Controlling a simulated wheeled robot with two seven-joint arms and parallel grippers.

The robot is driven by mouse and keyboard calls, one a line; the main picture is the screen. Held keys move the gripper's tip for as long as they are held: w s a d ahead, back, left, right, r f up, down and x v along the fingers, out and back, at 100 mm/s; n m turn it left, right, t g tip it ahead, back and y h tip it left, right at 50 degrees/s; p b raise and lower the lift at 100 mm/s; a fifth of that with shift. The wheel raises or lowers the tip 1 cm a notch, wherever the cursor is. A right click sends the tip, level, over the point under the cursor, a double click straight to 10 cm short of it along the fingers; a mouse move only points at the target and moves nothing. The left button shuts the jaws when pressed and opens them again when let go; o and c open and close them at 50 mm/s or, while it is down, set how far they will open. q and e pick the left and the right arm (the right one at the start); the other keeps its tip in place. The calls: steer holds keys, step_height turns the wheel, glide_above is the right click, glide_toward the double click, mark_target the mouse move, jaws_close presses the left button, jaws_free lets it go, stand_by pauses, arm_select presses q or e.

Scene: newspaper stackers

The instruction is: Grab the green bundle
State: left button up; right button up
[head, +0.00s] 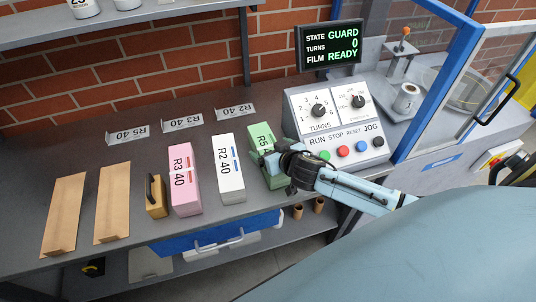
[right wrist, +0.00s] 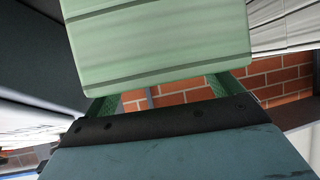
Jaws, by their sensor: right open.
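The green bundle (head: 262,141) stands on the grey bench, marked R5 with the rest of its label partly hidden. My right gripper (head: 270,163) is at its front right side, and my right arm covers part of it. In the right wrist view the green bundle (right wrist: 158,45) fills the top middle, in front of my palm. Green fingers (right wrist: 160,98) show on both sides of its lower edge, so the open jaws appear to be around or beside it. Whether they touch it I cannot tell. My left gripper is not in view.
A control panel (head: 335,125) with buttons stands close on the right. Brown boards (head: 113,205) lie at the left.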

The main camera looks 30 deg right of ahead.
steer(key=shift+w+f, duration=0.25)
steer(key=shift+w, duration=0.15)
steer(key=c, duration=1.9)
steer(key=shift+w+r, duration=0.1)
steer(key=shift+r, duration=0.1)
